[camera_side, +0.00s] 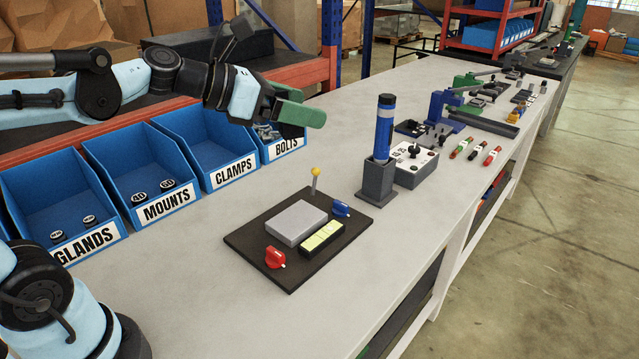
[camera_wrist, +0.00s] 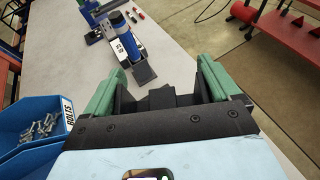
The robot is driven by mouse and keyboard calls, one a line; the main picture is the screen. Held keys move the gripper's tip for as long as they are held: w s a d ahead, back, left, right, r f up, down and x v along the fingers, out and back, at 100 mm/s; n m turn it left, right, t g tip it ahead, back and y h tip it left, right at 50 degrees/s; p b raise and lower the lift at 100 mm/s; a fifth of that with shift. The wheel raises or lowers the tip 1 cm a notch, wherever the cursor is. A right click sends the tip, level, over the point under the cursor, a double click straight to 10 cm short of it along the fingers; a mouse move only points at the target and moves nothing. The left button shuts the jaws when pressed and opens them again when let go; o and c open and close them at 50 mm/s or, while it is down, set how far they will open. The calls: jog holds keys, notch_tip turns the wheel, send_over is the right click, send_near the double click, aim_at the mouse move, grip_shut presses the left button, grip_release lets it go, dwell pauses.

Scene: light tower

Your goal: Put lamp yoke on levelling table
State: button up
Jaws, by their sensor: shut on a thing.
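The levelling table shows in the side view as a grey plate (camera_side: 297,222) on a black base (camera_side: 252,240). A red knob (camera_side: 275,257), a blue knob (camera_side: 341,208), a yellow-green level vial (camera_side: 322,236) and a yellow-tipped lever (camera_side: 315,175) are on the base. My gripper (camera_side: 306,108) is raised behind the table, above the bolts bin. In the wrist view, my gripper's green fingers (camera_wrist: 160,85) are shut on a dark piece (camera_wrist: 165,97), apparently the lamp yoke. Its full shape is hidden. Nothing rests on the grey plate.
Blue bins for glands (camera_side: 62,215), mounts (camera_side: 140,180), clamps (camera_side: 208,148) and bolts (camera_side: 285,145) line the back. A blue cylinder stands in a dark holder (camera_side: 375,183) right of the table, next to a switch box (camera_side: 413,166). The bench front is clear.

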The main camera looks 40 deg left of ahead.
jog(key=a, duration=0.1)
jog(key=a+r+n+y, duration=0.1)
jog(key=s+a+r+y, duration=0.1)
jog(key=shift+s+a+r+n+t, duration=0.1)
jog(key=shift+a+n+t, duration=0.2)
jog(key=shift+a+t, duration=0.1)
jog(key=w+d+f+m+g+h, duration=0.1)
jog(key=w+f+m+g+h, duration=0.3)
jog(key=f, duration=0.3)
jog(key=m+g+h, duration=0.4)
jog(key=m+h, duration=0.1)
jog(key=m, duration=0.1)
send_over(304, 220)
notch_tip(304, 220, down, 10)
jog(key=f, duration=0.1)
jog(key=shift+f, duration=3.1)
jog(key=shift+f, duration=0.6)
jog(key=o, duration=1.1)
jog(key=shift+c, duration=0.2)
jog(key=shift+y, duration=0.3)
